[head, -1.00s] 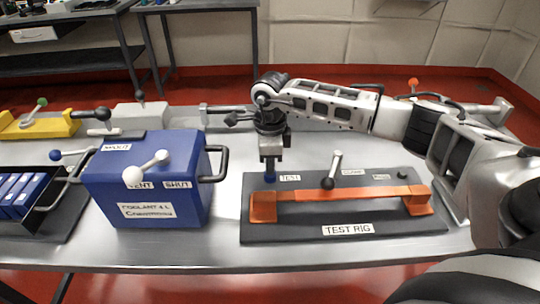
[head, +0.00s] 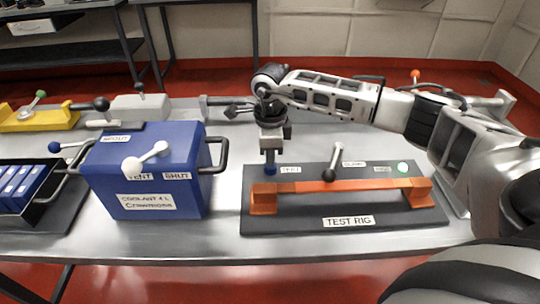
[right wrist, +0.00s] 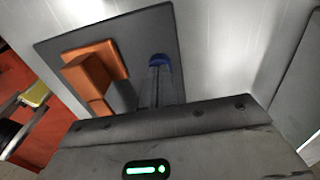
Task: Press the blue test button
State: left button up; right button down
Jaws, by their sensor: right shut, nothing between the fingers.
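The blue test button (head: 270,171) is at the back left corner of the dark test rig (head: 300,222), beside the TEST label. My right gripper (head: 270,163) is shut and points straight down with its fingertips on the button. In the right wrist view the button (right wrist: 159,60) shows as a blue rim around the end of my shut fingers (right wrist: 158,85), which hide its middle. My left gripper is out of view.
An orange bar (head: 340,188) spans the rig, with a black-knobbed lever (head: 329,175) behind it. A blue coolant box (head: 150,180) with black handles stands to the left. Bare metal table lies between box and rig.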

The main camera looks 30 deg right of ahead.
notch_tip(320, 180, up, 13)
jog(key=shift+f, duration=0.15)
dwell(0.6)
